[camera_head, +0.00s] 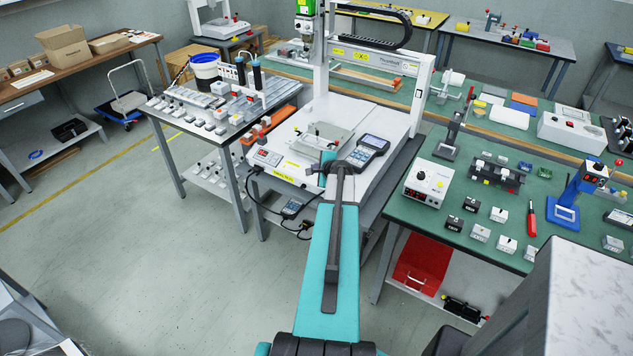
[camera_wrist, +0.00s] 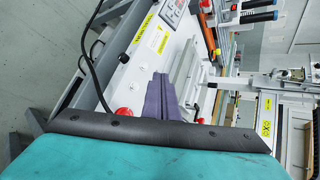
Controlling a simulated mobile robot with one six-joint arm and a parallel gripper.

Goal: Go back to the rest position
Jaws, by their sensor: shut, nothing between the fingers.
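My gripper (camera_wrist: 161,84) shows in the wrist view as two purple-grey fingers pressed together. It is shut and empty, in front of the white gantry machine (camera_wrist: 125,73). In the head view my teal arm reaches forward to the front of the gantry machine (camera_head: 283,138); the fingers cannot be made out there. A grey fixture plate (camera_head: 318,137) sits on the machine's bed. A handheld pendant (camera_head: 368,151) lies on the bed just right of my arm's end.
A green-topped bench (camera_head: 400,207) with a white control box (camera_head: 427,184) and small parts stands right. A grey table (camera_head: 175,127) with tools stands left. Cables and a small controller (camera_head: 292,208) hang at the machine's front. The floor (camera_head: 130,255) at the left is clear.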

